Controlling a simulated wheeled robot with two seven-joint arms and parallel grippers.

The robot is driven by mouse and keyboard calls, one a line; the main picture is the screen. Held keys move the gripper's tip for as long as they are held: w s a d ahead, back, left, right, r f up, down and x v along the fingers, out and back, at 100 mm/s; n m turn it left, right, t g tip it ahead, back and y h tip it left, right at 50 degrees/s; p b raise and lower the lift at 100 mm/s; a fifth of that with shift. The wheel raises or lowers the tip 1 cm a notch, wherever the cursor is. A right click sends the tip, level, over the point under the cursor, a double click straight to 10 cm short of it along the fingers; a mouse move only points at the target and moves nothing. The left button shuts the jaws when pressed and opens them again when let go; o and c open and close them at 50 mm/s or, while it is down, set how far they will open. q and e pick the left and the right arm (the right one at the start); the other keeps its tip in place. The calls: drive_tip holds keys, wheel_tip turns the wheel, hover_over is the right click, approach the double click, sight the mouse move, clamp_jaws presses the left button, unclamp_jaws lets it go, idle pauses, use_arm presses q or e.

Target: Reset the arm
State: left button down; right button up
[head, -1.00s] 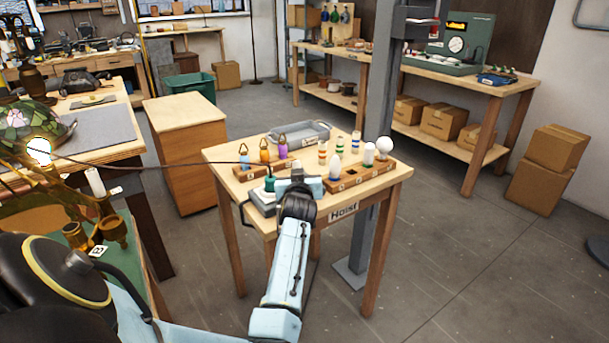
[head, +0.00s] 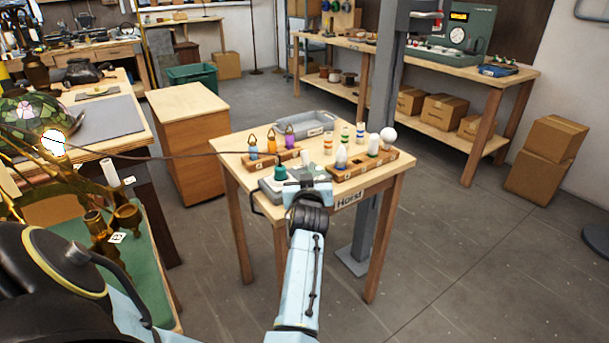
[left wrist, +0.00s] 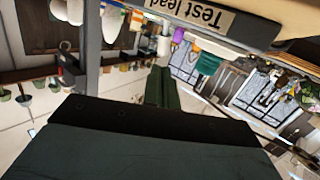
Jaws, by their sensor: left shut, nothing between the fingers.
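My left gripper (head: 305,185) is at the near edge of the small wooden table labelled "Hoist" (head: 350,198); my forearm hides part of that edge. Its fingers (left wrist: 160,88) are shut and empty in the left wrist view. The grey box with a green knob (head: 280,173) is just behind it, partly hidden. A thin dark lead (head: 180,156) runs from near the lit bulb (head: 54,142) of the brass lamp (head: 125,216) to the table. A label reading "Test lead" (left wrist: 195,15) appears upside down in the left wrist view. My right gripper is out of view.
The Hoist table holds wooden racks (head: 362,166) with bulbs and coloured pieces, and a grey tray (head: 290,132). A grey post (head: 385,90) stands behind it. A wooden cabinet (head: 187,150) is to its left.

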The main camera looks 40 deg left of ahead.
use_arm(q)
drive_tip(key=shift+f, duration=0.1)
idle(0.4)
